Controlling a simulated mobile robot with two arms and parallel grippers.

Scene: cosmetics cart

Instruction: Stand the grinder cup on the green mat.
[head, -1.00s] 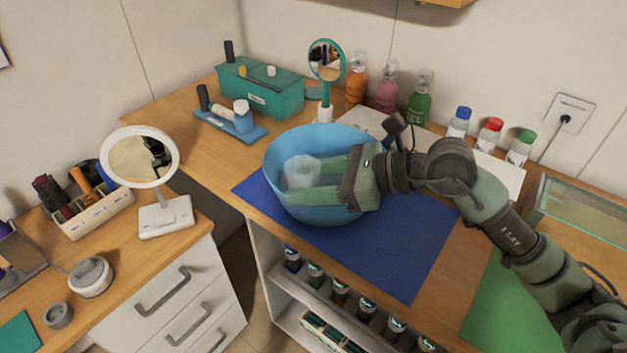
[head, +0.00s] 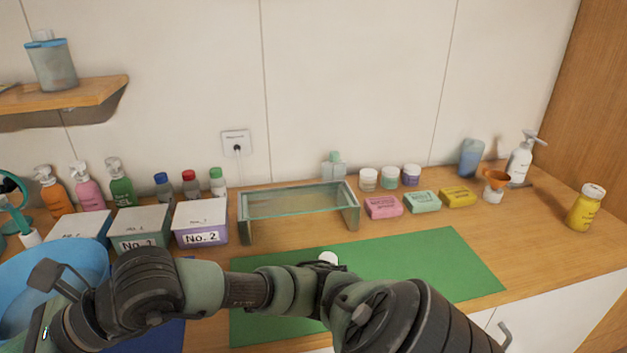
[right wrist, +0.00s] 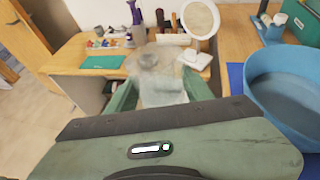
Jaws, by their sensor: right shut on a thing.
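The grinder cup (right wrist: 158,88), clear and pale, is between the two green fingers of my right gripper (right wrist: 160,92) in the right wrist view. The gripper is shut on it and holds it in the air, beside the blue bowl (right wrist: 292,98). In the head view the gripper's fingers and the cup are outside the lower left of the picture; only my right arm shows. The green mat (head: 430,262) lies on the counter, its near left part hidden behind that arm. My left gripper is not in view.
A glass stand (head: 300,205) stands behind the mat's left part. Lidded boxes, one a purple No. 2 box (head: 201,222), stand left of it. Soap bars (head: 422,202) and jars line the back. A small white round thing (head: 328,258) shows above my arm. The mat's right part is clear.

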